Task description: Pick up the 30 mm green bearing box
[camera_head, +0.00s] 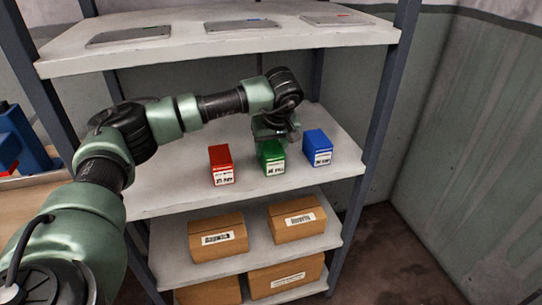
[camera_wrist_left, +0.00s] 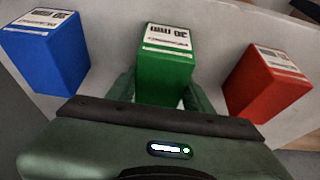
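The green box (camera_head: 271,160) stands upright on the middle shelf between a red box and a blue box. It carries a white label reading "30 mm" in the left wrist view (camera_wrist_left: 165,75). My left gripper (camera_head: 272,135) is directly above and behind the green box in the head view. In the left wrist view its green fingers (camera_wrist_left: 162,98) sit on either side of the box's lower part, with a small pale gap by the right finger. The gripper looks open; finger contact is partly hidden by the gripper body. My right gripper is not in view.
The red box (camera_head: 221,165) and the blue box (camera_head: 317,148) stand close on either side of the green box. The upper shelf (camera_head: 190,50) with flat plates is above my forearm. Cardboard boxes (camera_head: 217,237) fill the lower shelves. A shelf post (camera_head: 385,95) stands at right.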

